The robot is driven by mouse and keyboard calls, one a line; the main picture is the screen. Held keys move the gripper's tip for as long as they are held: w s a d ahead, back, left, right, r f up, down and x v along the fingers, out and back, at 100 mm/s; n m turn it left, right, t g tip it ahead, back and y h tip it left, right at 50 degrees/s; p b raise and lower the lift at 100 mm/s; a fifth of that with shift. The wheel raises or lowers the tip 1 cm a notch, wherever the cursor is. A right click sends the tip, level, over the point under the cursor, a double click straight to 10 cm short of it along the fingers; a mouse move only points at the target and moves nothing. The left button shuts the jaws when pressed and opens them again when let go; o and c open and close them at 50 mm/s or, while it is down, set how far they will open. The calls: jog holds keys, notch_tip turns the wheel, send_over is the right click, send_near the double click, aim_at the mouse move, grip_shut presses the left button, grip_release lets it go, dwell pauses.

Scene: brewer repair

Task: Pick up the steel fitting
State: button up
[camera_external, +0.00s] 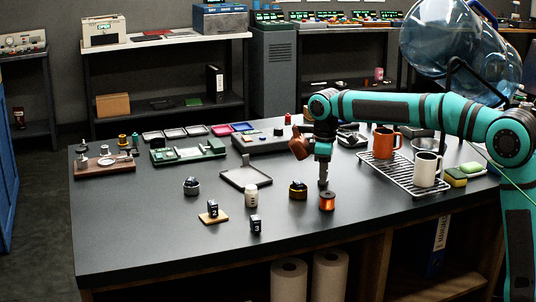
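My gripper (323,186) points straight down near the middle right of the dark table, directly above or just behind a copper-coloured spool (327,202). The fingers are too small to show whether they are open or whether they touch the spool. Small metal fittings stand by a wooden board (105,167) at the left: a silvery one (83,146), a brass-coloured one (122,140) and another greyish one (135,140). I cannot tell for sure which one is the steel fitting.
A brass-coloured ring (298,194) with a dark block stands just left of my gripper. A white jar (251,197), numbered blocks (256,225) and a tray (245,178) lie further left. A wire rack (400,176) with an orange mug (384,142) and white mug (426,170) is right.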

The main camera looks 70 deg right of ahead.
jog(key=c, duration=0.4)
jog(key=shift+o, duration=0.2)
